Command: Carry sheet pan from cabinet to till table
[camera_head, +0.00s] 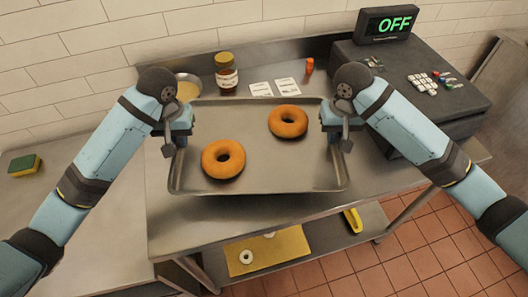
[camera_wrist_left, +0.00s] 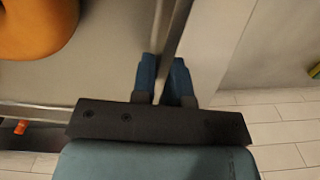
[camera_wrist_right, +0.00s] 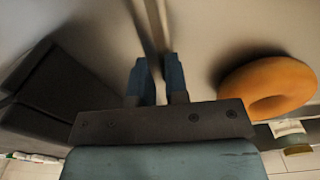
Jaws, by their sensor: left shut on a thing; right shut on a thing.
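The sheet pan (camera_head: 262,160) is a grey metal tray with two bagels on it, a front-left bagel (camera_head: 223,159) and a back-right bagel (camera_head: 288,121). It is level over the steel till table (camera_head: 235,210); I cannot tell whether it touches the tabletop. My left gripper (camera_head: 175,140) is shut on the pan's left rim, and the fingers straddle the rim in the left wrist view (camera_wrist_left: 164,85). My right gripper (camera_head: 338,135) is shut on the right rim, which also shows between the fingers in the right wrist view (camera_wrist_right: 155,85).
A jar (camera_head: 226,75), a small bowl (camera_head: 187,88), cards (camera_head: 287,86) and an orange item (camera_head: 309,66) sit behind the pan. A sponge (camera_head: 24,165) lies on the left counter. A lower shelf holds a yellow board (camera_head: 280,246).

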